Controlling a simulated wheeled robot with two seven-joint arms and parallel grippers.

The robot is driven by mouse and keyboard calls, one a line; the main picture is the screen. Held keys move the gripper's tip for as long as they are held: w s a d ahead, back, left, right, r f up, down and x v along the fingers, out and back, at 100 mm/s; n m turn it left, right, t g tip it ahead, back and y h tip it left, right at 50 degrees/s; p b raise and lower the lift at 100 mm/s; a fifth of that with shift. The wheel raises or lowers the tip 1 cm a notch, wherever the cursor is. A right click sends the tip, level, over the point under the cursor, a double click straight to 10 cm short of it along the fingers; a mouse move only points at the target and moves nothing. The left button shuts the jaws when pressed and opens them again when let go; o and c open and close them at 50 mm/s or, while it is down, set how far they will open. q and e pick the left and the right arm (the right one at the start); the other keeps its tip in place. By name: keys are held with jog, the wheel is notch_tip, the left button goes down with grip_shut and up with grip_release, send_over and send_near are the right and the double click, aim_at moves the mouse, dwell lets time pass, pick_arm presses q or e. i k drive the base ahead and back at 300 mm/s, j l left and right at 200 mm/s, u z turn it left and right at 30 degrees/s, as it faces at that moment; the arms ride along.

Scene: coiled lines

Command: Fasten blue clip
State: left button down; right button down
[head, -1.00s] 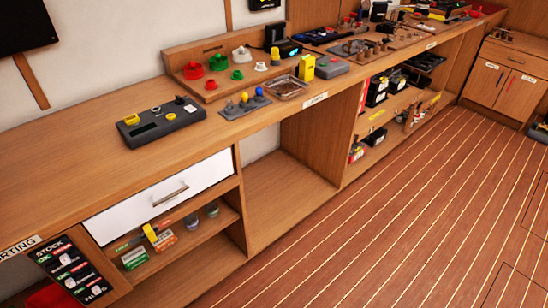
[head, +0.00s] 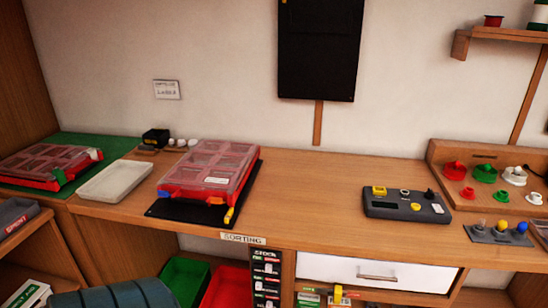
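A red sorting case (head: 208,175) with a clear lid over several compartments lies on a black mat (head: 180,212) on the bench. The lid looks down. A small blue clip (head: 163,194) sits at the front left corner of the case; whether it is latched is too small to tell. A yellow clip (head: 229,215) sticks out at the front right corner, tilted down over the mat. Neither of my grippers is in view.
A pale empty tray (head: 115,181) lies left of the case. A second red case (head: 42,166) lies on a green mat (head: 92,143). A grey control box (head: 405,205) stands to the right. Bare bench (head: 310,195) lies between. Green and red bins (head: 186,280) sit below.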

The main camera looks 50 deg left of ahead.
aim_at(161, 194)
jog(key=u, duration=2.05)
